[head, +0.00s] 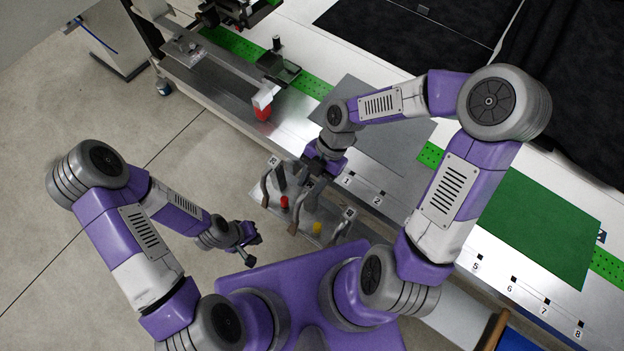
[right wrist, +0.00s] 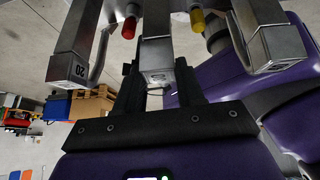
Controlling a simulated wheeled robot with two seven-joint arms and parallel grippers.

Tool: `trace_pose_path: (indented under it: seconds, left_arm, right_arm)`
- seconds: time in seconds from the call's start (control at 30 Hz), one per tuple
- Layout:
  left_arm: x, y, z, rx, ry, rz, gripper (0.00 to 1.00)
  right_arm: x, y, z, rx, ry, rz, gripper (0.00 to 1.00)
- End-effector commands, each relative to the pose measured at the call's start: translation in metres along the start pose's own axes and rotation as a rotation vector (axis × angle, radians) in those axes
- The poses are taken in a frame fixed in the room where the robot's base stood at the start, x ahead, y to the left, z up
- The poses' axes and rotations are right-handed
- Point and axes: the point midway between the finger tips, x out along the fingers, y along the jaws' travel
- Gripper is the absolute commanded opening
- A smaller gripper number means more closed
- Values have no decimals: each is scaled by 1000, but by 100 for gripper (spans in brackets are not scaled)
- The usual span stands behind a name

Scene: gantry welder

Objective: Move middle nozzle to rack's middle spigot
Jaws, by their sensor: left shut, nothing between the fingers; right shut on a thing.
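The metal rack (head: 325,236) sits at the table's near edge in the head view, below my right arm. A red spigot (head: 284,202) and a yellow spigot (head: 317,228) show on it; they also show in the right wrist view. My right gripper (head: 312,180) is over the rack, its dark fingers shut on the metal middle nozzle (right wrist: 157,60). One nozzle (right wrist: 74,62) marked 20 is to its left, and another nozzle (right wrist: 258,35) is to its right. The middle spigot is hidden; I cannot tell whether the nozzle touches it. My left gripper (head: 246,246) is shut and empty over the floor.
A machine carriage with a red tip (head: 263,112) stands on the table left of my right arm. A grey plate (head: 390,138) and a green plate (head: 540,232) lie on the table. Numbered marks line its near edge. The floor around my left arm is clear.

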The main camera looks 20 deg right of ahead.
Motion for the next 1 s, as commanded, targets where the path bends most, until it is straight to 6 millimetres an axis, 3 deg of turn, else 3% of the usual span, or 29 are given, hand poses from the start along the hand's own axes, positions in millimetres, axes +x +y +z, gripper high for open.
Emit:
trace_pose_path:
  seconds: [0.07,0.1,0.27,0.63,1.0]
  left_arm:
    - [2,-1,0,0,0,0,0]
    - [2,-1,0,0,0,0,0]
    - [1,0,0,0,0,0,0]
    - [0,0,0,0,0,0,0]
    - [-12,5,0,0,0,0,0]
  right_arm:
    - [3,0,1,0,0,0,0]
    - [2,0,1,0,0,0,41]
    - [2,0,1,0,0,0,65]
    - [-4,0,1,1,-2,2,68]
    - [-62,0,1,2,-2,2,68]
